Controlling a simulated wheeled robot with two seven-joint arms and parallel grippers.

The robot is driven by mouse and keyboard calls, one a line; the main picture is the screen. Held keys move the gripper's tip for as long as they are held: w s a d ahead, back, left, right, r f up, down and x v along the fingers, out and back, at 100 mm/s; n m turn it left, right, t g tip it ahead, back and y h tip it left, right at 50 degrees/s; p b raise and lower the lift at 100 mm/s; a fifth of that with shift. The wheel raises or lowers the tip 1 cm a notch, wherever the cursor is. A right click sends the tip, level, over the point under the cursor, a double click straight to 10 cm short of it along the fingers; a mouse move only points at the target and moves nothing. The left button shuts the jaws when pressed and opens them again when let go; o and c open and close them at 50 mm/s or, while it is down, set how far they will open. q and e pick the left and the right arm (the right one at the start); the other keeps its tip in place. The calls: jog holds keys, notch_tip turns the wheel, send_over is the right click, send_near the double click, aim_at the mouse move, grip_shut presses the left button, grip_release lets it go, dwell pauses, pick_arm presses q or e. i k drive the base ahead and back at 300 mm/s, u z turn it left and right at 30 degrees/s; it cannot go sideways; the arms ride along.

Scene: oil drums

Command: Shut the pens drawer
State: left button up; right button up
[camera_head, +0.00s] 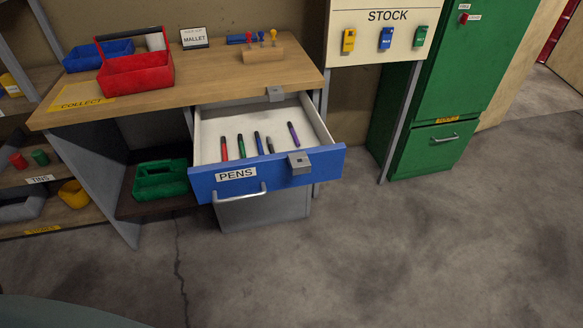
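The pens drawer (280,177) is pulled out from under the right part of the workbench. It has a blue front labelled PENS, a silver bar handle (240,194) and a grey metal block (299,163) on its top edge. Several pens, including a red pen (224,148) and a purple pen (294,134), stand or lie in its white inside; I cannot tell which. Another grey metal block (275,93) sits at the bench edge above the drawer. Neither of my grippers shows in the head view.
The wooden bench (200,80) carries a red tote (136,77), a blue bin (98,55) and a MALLET sign (194,38). A green tote (160,181) sits on the low shelf. A green cabinet (440,100) stands at right. The concrete floor (400,250) in front is clear.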

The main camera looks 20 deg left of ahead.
aim_at(318, 159)
jog(key=u, duration=0.4)
jog(key=i, duration=0.9)
jog(key=u, duration=1.65)
